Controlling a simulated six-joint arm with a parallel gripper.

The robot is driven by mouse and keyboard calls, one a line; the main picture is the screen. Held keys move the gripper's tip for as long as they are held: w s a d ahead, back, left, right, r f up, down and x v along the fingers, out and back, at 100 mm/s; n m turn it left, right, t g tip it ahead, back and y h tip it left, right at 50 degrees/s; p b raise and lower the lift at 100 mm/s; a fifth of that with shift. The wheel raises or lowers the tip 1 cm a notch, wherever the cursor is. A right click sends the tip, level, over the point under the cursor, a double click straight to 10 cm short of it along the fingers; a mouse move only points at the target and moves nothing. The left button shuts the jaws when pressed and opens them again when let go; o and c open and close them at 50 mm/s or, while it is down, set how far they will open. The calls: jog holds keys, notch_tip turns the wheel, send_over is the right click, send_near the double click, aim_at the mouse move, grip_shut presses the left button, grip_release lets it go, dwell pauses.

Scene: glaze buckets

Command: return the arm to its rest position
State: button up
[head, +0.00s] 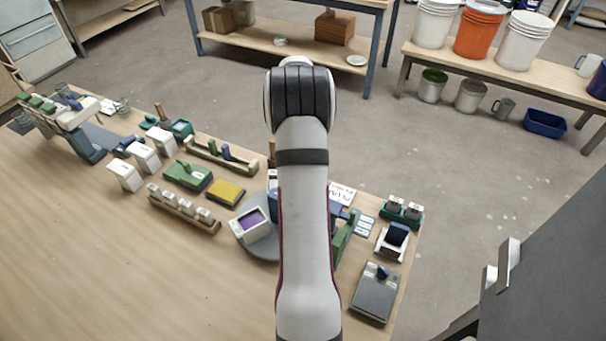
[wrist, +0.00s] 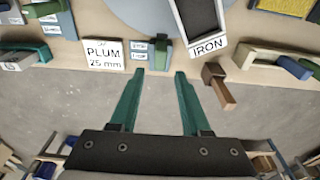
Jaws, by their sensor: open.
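My gripper (wrist: 159,73) shows in the wrist view with its two green fingers apart and nothing between them. The fingertips are near the table edge, with grey floor behind the fingers. In the head view my arm reaches up the middle of the picture, over the table (head: 130,270), and the gripper itself is hidden from that view.
A white card reading PLUM 25 mm (wrist: 104,54) and a dark-centred tray labelled IRON (wrist: 208,46) lie close to the fingertips. A brown wooden piece (wrist: 219,86) sticks out beside the right finger. A white container with purple inside (head: 254,222) stands left of my arm. The table's lower left is clear.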

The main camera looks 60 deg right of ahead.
notch_tip(320, 180, up, 2)
jog(key=shift+r, duration=0.1)
dwell(0.4)
jog(key=w+a+r+n, duration=0.2)
jog(key=a+r, duration=0.1)
jog(key=a, duration=0.5)
jog(key=w+a+r+n+y, duration=0.15)
jog(key=a+r, duration=0.25)
jog(key=a, duration=0.4)
jog(key=w+a+r+n, duration=0.2)
jog(key=w+a+r, duration=0.1)
jog(key=a, duration=0.4)
jog(key=s+a+r+n, duration=0.1)
jog(key=s+a+n, duration=0.15)
jog(key=a, duration=0.55)
jog(key=s+a+r+n, duration=0.1)
jog(key=s+a, duration=0.3)
jog(key=a, duration=0.4)
jog(key=s+a+f+n+y, duration=0.1)
jog(key=s+a+n, duration=0.2)
jog(key=s+a, duration=0.5)
jog(key=shift+s+a+f+y, duration=0.2)
jog(key=shift+s+f+y, duration=0.15)
jog(key=shift+s, duration=0.75)
